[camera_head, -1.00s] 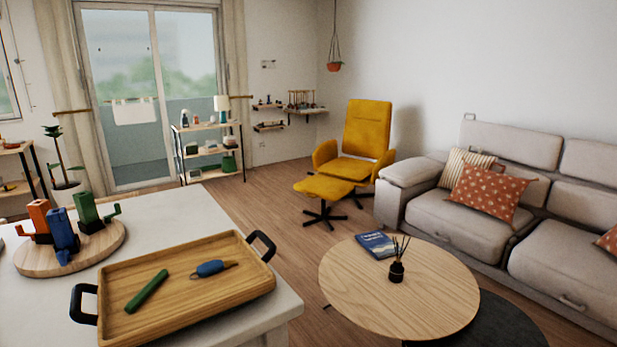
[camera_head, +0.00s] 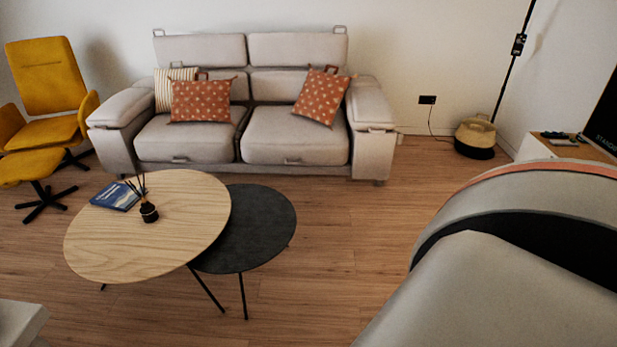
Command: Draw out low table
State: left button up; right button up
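The low table (camera_head: 265,225) has a dark round top on thin black legs. It stands partly under the right side of a higher round table with a light wood top (camera_head: 150,245). The dark top's right part is bare and uncovered; its left part is hidden under the wood top. A blue book (camera_head: 116,196) and a black reed diffuser (camera_head: 149,213) stand on the wood top. Neither gripper is in view. Part of my own arm fills the lower right corner.
A grey sofa (camera_head: 286,137) with cushions stands behind the tables. A yellow armchair (camera_head: 48,82) and footstool (camera_head: 30,167) are at the left. A white surface corner (camera_head: 18,322) shows lower left. A basket (camera_head: 474,137) stands at the back right. The wood floor right of the low table is clear.

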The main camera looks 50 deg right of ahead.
aim_at(261, 222)
jog(key=z, duration=1.35)
jog(key=i+l+z, duration=0.5)
jog(key=i+z, duration=0.25)
jog(key=i+l+z, duration=0.15)
jog(key=i, duration=0.5)
jog(key=i+l+z, duration=0.15)
jog(key=i, duration=0.55)
jog(key=i+u, duration=0.7)
jog(key=i+l+u, duration=0.15)
jog(key=i+u, duration=0.15)
jog(key=i, duration=0.15)
jog(key=i+u, duration=0.25)
jog(key=u, duration=0.2)
jog(key=i+l+u, duration=0.15)
jog(key=u, duration=0.3)
jog(key=i+l+u, duration=0.25)
jog(key=u, duration=0.15)
jog(key=i+l+u, duration=0.1)
jog(key=u, duration=0.35)
jog(key=i+l+u, duration=0.2)
jog(key=u, duration=0.25)
jog(key=i+l+u, duration=0.15)
jog(key=u, duration=0.3)
jog(key=i+l+u, duration=0.1)
jog(key=u, duration=0.3)
jog(key=l+u, duration=0.4)
jog(key=i+l+u, duration=0.1)
jog(key=u, duration=0.25)
jog(key=l, duration=0.1)
